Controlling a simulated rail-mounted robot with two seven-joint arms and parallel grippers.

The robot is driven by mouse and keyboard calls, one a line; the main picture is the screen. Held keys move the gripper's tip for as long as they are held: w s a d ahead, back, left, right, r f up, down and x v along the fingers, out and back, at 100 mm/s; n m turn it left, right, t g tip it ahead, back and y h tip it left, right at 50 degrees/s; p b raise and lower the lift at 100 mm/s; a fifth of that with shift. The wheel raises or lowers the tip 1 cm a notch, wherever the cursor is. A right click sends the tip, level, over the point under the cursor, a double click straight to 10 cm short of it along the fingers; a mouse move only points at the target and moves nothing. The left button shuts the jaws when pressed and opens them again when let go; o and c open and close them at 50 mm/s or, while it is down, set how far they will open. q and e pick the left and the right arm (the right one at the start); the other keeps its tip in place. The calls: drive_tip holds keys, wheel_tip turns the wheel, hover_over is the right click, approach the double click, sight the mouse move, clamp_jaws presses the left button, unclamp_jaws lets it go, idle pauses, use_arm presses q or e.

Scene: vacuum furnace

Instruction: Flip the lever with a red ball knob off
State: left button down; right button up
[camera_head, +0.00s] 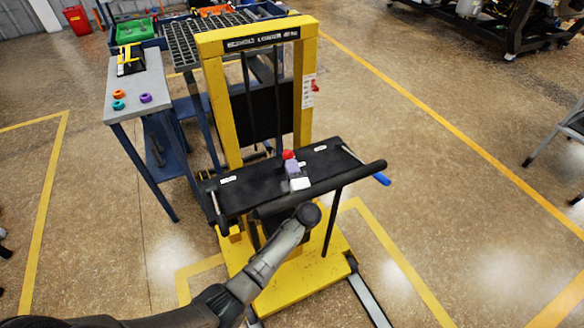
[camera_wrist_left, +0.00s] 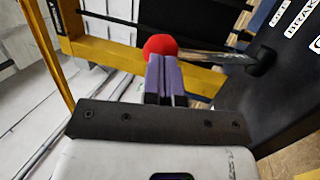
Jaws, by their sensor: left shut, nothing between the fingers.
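The red ball knob (camera_head: 288,155) shows just beyond the fingertips of my left gripper (camera_head: 291,165) at the middle of the black panel. In the left wrist view the red ball (camera_wrist_left: 160,46) sits right at the tips of my left gripper's purple fingers (camera_wrist_left: 165,75). The fingers are shut together with nothing between them; I cannot tell whether they touch the ball. The lever's metal rod (camera_wrist_left: 212,58) runs right from the ball to a dark pivot by a label that reads partly "BRAKE". My right gripper is in neither view.
The yellow lift frame (camera_head: 215,110) stands behind the black panel (camera_head: 240,190). A grey table (camera_head: 140,90) with coloured rings is at left.

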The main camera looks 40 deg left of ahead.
use_arm(q)
drive_tip(key=shift+w+a+r+g+h+p, duration=0.25)
drive_tip(key=shift+a+r+p, duration=0.2)
drive_tip(key=shift+p, duration=0.65)
drive_tip(key=shift+w+a+r+g+h+p, duration=0.15)
drive_tip(key=shift+a+r+h+p, duration=0.3)
drive_tip(key=shift+p, duration=0.65)
drive_tip(key=a, duration=0.1)
drive_tip(key=w+a+r, duration=0.1)
drive_tip(key=a, duration=0.1)
drive_tip(key=shift+w+a+r, duration=0.15)
drive_tip(key=shift+w+r, duration=0.05)
drive_tip(key=shift+w, duration=0.15)
drive_tip(key=shift+s+d+r+p, duration=0.15)
drive_tip(key=shift+s+d+p, duration=0.15)
drive_tip(key=shift+d+p, duration=0.25)
drive_tip(key=r+p+v, duration=0.3)
drive_tip(key=p+v, duration=0.3)
drive_tip(key=v, duration=0.6)
drive_tip(key=shift+s+d, duration=0.3)
drive_tip(key=shift+d, duration=0.05)
